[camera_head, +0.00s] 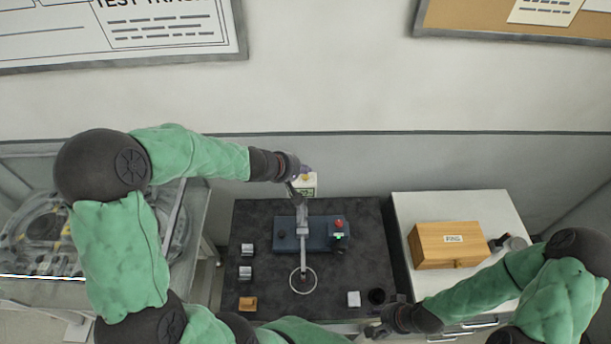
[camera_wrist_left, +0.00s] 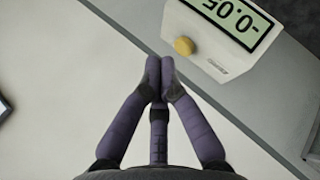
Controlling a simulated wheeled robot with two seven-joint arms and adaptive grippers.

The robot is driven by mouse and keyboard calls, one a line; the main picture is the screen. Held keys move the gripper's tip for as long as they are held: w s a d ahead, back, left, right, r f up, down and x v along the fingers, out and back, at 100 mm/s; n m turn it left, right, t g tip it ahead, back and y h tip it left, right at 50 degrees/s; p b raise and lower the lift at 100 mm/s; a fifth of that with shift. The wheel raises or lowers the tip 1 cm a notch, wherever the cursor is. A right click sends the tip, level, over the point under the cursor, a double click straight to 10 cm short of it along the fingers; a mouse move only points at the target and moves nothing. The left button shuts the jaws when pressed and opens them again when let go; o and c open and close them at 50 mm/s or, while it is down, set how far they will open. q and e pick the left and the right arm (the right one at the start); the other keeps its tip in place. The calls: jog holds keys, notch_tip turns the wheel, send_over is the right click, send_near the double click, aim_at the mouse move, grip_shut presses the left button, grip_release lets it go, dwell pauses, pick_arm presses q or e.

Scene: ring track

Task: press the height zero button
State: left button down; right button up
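The white height gauge box (camera_head: 307,190) stands at the back of the dark table. The yellow button (camera_wrist_left: 184,46) sticks out beside the display. My left gripper (camera_head: 304,170) is at the top of the box. In the left wrist view my left gripper (camera_wrist_left: 160,75) has its fingertips together, empty, just beside the button with a visible gap. My right gripper (camera_head: 374,330) is low by the table's front edge; its fingers are too small to read.
The dark table (camera_head: 260,215) holds a blue-grey base (camera_head: 318,234) with a ring-ended arm (camera_head: 303,281), several small metal blocks and a brass block (camera_head: 247,304). A wooden box (camera_head: 447,246) sits on the white cabinet (camera_head: 450,205) at right. The wall is behind.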

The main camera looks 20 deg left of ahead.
aim_at(304, 177)
pick_arm(q)
jog(key=shift+f, duration=0.1)
jog(key=shift+f+b, duration=0.3)
jog(key=shift+b, duration=0.3)
jog(key=shift+f+b, duration=0.5)
jog(key=shift+b, duration=0.1)
dwell(0.9)
jog(key=shift+r, duration=0.15)
jog(key=shift+r+p, duration=0.75)
jog(key=shift+r, duration=0.1)
notch_tip(304, 177, up, 5)
jog(key=p, duration=0.4)
dwell(1.0)
